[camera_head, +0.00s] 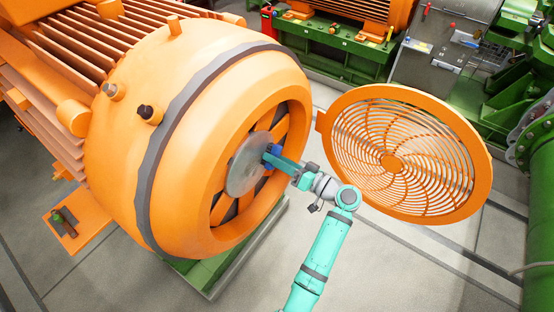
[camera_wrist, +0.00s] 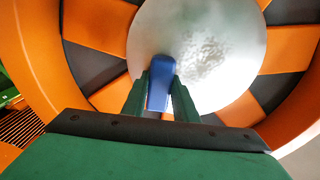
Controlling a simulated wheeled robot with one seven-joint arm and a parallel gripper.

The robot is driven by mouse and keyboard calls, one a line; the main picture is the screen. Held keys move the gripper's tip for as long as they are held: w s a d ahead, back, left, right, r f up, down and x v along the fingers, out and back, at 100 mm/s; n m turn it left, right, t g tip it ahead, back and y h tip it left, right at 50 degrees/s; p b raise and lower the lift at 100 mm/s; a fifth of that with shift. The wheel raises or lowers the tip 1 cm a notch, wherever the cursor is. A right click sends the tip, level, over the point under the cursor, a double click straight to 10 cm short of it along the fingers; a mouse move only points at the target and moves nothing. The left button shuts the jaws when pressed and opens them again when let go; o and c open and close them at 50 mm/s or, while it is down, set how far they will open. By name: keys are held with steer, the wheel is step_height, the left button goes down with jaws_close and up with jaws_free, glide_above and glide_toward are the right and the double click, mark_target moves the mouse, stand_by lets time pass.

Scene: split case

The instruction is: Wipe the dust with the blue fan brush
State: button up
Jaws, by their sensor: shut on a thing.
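My gripper (camera_wrist: 160,97) is shut on the blue fan brush (camera_wrist: 160,82), which shows as a blue block between the two green fingers. In the head view my gripper (camera_head: 277,160) is at the fan opening of the large orange motor, with a bit of the blue brush (camera_head: 274,151) at its tip. The brush is in front of the grey round hub disc (camera_head: 243,168); I cannot tell if it touches. The disc (camera_wrist: 200,45) fills the middle of the wrist view. Mottled dust-like specks (camera_wrist: 208,48) show on it, right of and above the brush.
The orange motor housing (camera_head: 190,95) surrounds the hub, with orange spokes and dark gaps inside its rim. The round orange grille cover (camera_head: 392,160) stands open to the right, close beside my arm. Green machinery (camera_head: 335,45) and a grey tool panel (camera_head: 440,60) are behind.

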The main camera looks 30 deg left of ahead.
mark_target(246, 172)
steer(key=shift+s+a, duration=0.2)
steer(key=shift+s, duration=0.3)
steer(key=shift+s+a, duration=0.15)
steer(key=shift+s, duration=0.35)
jaws_close()
steer(key=shift+s+d, duration=0.1)
steer(key=shift+s, duration=0.25)
steer(key=shift+s+g, duration=0.3)
steer(key=shift+s, duration=0.1)
steer(key=shift+s+d, duration=0.1)
steer(key=shift+s, duration=1.55)
steer(key=shift+s+a, duration=0.2)
steer(key=shift+s, duration=0.65)
steer(key=shift+s+a, duration=0.15)
steer(key=shift+s, duration=2.3)
steer(key=shift+a+r, duration=0.1)
steer(key=shift+r, duration=0.7)
steer(key=shift+w+d, duration=0.2)
steer(key=shift+w, duration=1.65)
steer(key=shift+a, duration=0.2)
